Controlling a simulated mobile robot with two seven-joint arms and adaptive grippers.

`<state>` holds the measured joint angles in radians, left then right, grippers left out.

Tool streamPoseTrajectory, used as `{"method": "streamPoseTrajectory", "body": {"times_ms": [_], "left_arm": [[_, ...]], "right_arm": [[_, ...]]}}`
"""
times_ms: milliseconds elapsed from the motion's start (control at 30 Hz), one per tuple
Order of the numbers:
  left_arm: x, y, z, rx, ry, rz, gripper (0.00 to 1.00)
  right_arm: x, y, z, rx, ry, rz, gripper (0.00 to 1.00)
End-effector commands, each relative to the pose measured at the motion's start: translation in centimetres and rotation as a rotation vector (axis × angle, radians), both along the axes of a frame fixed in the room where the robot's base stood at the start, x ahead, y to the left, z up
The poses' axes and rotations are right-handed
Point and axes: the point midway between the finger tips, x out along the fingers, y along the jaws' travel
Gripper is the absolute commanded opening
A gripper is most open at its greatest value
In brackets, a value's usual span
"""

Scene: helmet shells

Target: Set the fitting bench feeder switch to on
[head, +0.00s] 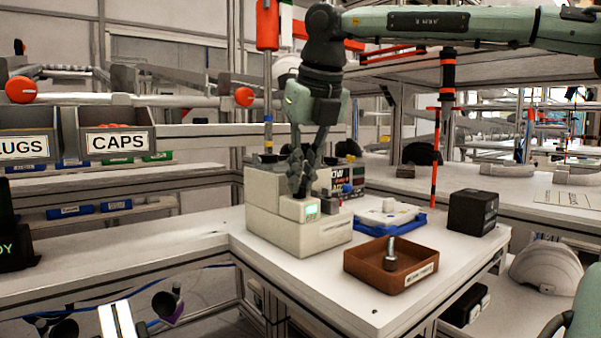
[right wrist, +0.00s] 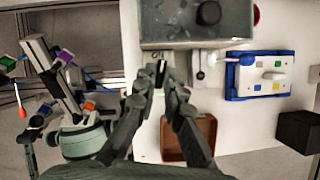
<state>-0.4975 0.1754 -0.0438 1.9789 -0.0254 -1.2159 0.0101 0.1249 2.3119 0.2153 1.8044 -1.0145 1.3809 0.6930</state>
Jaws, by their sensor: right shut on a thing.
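The fitting bench feeder (head: 310,237) is a beige box with a small green display, on the left part of the white bench. My right gripper (head: 300,190) reaches down to its top from above, with its fingers closed together. In the right wrist view, my right gripper (right wrist: 161,78) has its fingertips on a small dark upright piece, the feeder switch (right wrist: 161,68), at the edge of the grey feeder body (right wrist: 190,38). The fingers hide most of the switch, so I cannot tell its setting.
A brown tray (head: 365,279) holding a metal bolt stands at the bench front. Behind it are a blue tray (head: 416,222) with a white part and a black box (head: 473,212). Bins marked CAPS (head: 117,142) hang left.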

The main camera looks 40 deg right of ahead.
Motion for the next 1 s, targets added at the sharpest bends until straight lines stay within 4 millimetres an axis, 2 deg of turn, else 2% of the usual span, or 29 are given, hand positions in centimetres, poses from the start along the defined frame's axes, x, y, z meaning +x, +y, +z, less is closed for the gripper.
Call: {"method": "streamPoseTrajectory", "body": {"times_ms": [400,1000], "left_arm": [[-0.4,-0.1,-2.6,-0.016,0.015,0.001,0.00],[-0.5,-0.2,-3.3,-0.018,0.018,0.001,0.00]], "right_arm": [[-0.1,-0.2,0.2,0.000,-0.001,0.225,0.00],[-0.1,-0.3,0.1,-0.001,-0.001,0.270,0.00]]}}
